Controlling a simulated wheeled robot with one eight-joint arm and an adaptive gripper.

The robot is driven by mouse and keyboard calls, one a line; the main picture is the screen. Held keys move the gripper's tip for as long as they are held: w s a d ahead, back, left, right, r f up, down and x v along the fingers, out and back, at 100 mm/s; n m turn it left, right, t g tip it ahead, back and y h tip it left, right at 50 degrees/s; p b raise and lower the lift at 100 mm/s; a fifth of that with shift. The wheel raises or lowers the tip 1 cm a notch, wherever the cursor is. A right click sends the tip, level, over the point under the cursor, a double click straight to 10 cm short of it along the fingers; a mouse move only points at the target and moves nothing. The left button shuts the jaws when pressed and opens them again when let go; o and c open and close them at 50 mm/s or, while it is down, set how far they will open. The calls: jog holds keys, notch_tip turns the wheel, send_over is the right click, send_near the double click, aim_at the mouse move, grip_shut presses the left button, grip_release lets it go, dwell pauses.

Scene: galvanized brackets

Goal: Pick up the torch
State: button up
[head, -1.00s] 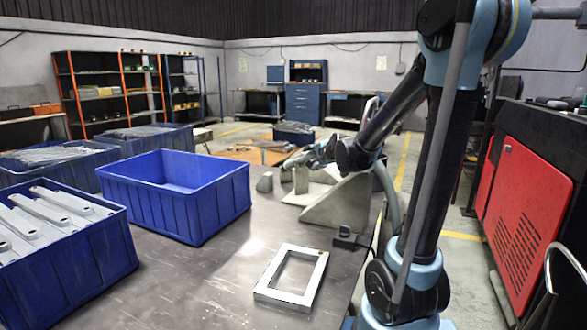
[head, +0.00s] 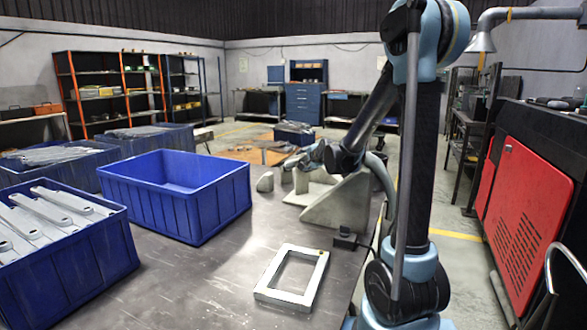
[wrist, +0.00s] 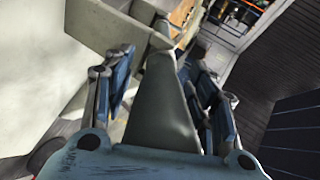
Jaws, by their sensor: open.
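My gripper (head: 296,162) is open at the far right end of the workbench, close to a grey angled stand (head: 340,205). In the wrist view my gripper (wrist: 160,62) has its fingers apart on either side of a grey tapered piece (wrist: 160,110). I cannot tell whether this piece is part of the stand or the torch, nor whether the fingers touch it. No torch can be made out for certain. My arm partly hides the area behind the stand, where a grey curved hose-like part shows.
A blue bin (head: 190,215) stands empty on the bench (head: 205,285). Another blue bin (head: 95,262) at left holds pale metal brackets. A rectangular metal frame (head: 264,293) lies on the front of the bench. A small dark block (head: 345,239) sits near the right edge. A red cabinet (head: 530,195) stands at right.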

jog(key=shift+w+a+f, duration=0.2)
jog(key=shift+w+f, duration=0.05)
jog(key=shift+w, duration=0.15)
jog(key=c, duration=1.1)
jog(key=shift+r, duration=0.1)
jog(key=shift+c, duration=0.2)
